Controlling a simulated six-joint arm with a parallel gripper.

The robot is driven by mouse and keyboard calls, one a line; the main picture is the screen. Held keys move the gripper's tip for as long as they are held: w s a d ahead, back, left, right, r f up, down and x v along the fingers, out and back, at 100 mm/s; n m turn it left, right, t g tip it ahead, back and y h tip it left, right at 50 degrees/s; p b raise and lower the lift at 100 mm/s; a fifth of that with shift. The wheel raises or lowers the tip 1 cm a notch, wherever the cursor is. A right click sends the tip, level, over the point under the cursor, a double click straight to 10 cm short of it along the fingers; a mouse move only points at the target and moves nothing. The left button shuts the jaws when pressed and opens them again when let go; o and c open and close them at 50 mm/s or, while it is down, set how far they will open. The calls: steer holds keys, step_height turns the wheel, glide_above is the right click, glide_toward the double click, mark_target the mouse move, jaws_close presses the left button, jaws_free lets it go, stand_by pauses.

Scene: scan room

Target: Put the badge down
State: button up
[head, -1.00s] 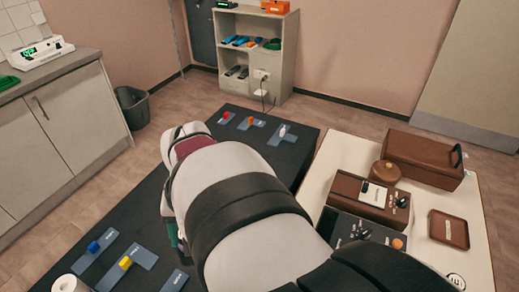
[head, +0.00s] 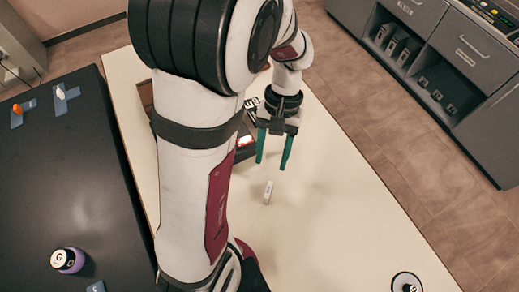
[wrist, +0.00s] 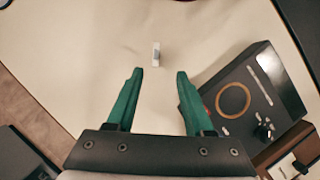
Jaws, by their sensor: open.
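A small pale upright-looking tag, which I take for the badge (head: 268,192), is on the cream table (head: 350,200). In the wrist view the badge (wrist: 156,53) shows as a white strip with a grey patch, just beyond the fingertips. My gripper (head: 272,164) has green fingers pointing down, spread apart with nothing between them. In the wrist view my gripper (wrist: 159,73) is also open and empty, and the badge is clear of both fingers.
A dark device with an orange ring (wrist: 233,101) sits beside the right finger in the wrist view. A black table (head: 60,180) holds a purple jar (head: 70,261). A round white-topped item (head: 405,283) stands at the near right. The cream table's right side is mostly clear.

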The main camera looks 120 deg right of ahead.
mark_target(269, 188)
steer(key=x, duration=1.1)
steer(key=shift+s+a+f, duration=0.25)
steer(key=shift+s, duration=0.05)
jaws_close()
